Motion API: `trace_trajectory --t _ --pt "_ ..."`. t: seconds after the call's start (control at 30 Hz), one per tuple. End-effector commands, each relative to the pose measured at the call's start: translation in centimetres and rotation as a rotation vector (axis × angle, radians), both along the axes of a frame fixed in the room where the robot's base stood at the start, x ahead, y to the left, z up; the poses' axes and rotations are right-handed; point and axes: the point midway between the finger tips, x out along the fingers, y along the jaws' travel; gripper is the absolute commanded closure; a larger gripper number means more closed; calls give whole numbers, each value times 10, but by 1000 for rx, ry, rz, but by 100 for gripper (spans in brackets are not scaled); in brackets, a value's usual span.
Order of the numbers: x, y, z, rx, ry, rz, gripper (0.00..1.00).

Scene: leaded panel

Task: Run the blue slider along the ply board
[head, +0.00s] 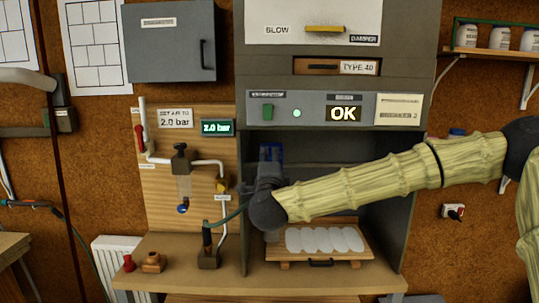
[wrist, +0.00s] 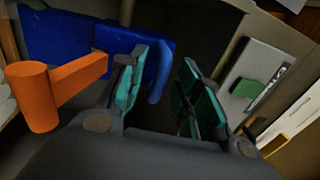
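The ply board (head: 160,215) stands left of the grey cabinet and carries pipes and fittings. A small blue knob (head: 183,208) sits low on it, under a clear fitting. My gripper (head: 270,178) is in front of the cabinet opening, right of the board; my own arm partly hides it. A blue part shows by it (head: 271,152). In the wrist view my gripper (wrist: 165,95) is open, its teal-padded fingers apart. A blue body (wrist: 60,38) with an orange handle (wrist: 40,95) lies behind and left of the left finger. I cannot tell whether this is the slider.
A low wooden stand (head: 282,246) with pale oval pieces is under the cabinet opening. A black-topped fitting with a hose (head: 208,250), a red piece (head: 129,263) and a brown block (head: 153,262) stand on the bench (head: 220,279).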

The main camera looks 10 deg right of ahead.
Motion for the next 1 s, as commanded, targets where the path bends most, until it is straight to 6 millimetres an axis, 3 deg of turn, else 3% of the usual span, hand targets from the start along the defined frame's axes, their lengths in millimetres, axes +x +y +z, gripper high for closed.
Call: trace_trajectory --t 0.43,0.47,0.63,1.0 --pt "10 -2 1 -1 -1 0 66" --pt "10 -2 1 -1 -1 0 68" --pt "10 -2 2 0 -1 0 99" --pt "10 1 2 1 -3 10 100"
